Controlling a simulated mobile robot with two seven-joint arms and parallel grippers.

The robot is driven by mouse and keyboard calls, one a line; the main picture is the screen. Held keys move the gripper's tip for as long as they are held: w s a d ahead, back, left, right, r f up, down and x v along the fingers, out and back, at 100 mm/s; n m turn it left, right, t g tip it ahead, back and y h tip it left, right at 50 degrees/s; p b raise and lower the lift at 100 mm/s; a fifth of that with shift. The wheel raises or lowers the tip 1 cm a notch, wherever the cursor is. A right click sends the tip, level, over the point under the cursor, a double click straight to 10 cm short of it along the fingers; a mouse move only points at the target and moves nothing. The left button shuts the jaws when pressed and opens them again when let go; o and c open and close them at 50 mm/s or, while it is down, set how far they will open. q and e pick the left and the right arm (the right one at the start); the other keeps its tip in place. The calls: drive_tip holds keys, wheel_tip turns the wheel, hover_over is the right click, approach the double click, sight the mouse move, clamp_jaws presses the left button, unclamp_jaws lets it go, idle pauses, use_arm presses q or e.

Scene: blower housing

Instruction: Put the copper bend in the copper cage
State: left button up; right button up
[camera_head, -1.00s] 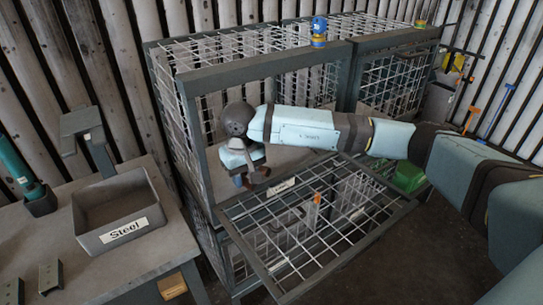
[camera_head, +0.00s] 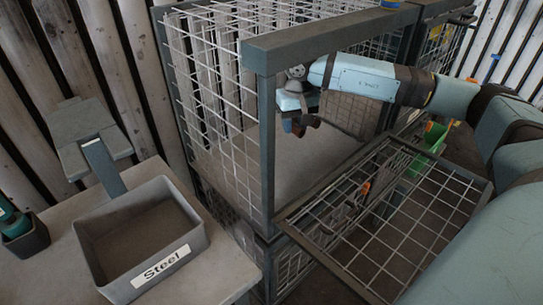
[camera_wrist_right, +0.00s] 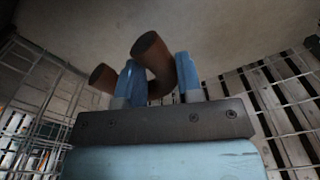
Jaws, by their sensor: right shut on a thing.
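The copper bend (camera_wrist_right: 155,62) is a brown curved pipe piece. In the right wrist view it sits between the two blue fingers of my right gripper (camera_wrist_right: 160,80), which is shut on it. Both its ends stick out past the fingers. In the head view my right gripper (camera_head: 298,122) hangs under the top beam of the wire cage (camera_head: 267,160), in the open front, holding the bend (camera_head: 290,127) above the cage floor (camera_head: 325,155). Wire mesh shows on both sides in the wrist view. No cage label is readable. My left gripper is out of view.
The cage's mesh door (camera_head: 385,215) is folded down in front, below my right arm. A grey post of the cage stands just left of the gripper. A grey bin marked Steel (camera_head: 150,240) sits on the table (camera_head: 225,265) at left. A green object (camera_head: 432,138) lies beyond the door.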

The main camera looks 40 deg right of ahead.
sight(293, 160)
wheel_tip(293, 160, down, 10)
drive_tip(key=shift+d+r+b, duration=0.1)
drive_tip(key=shift+d+b, duration=0.05)
drive_tip(key=shift+b, duration=0.25)
drive_tip(key=o, duration=1)
drive_tip(key=shift+f, duration=0.2)
drive_tip(key=r, duration=0.8)
drive_tip(key=r+p, duration=0.1)
drive_tip(key=r, duration=0.3)
drive_tip(key=shift+s+r, duration=0.2)
drive_tip(key=shift+s, duration=0.15)
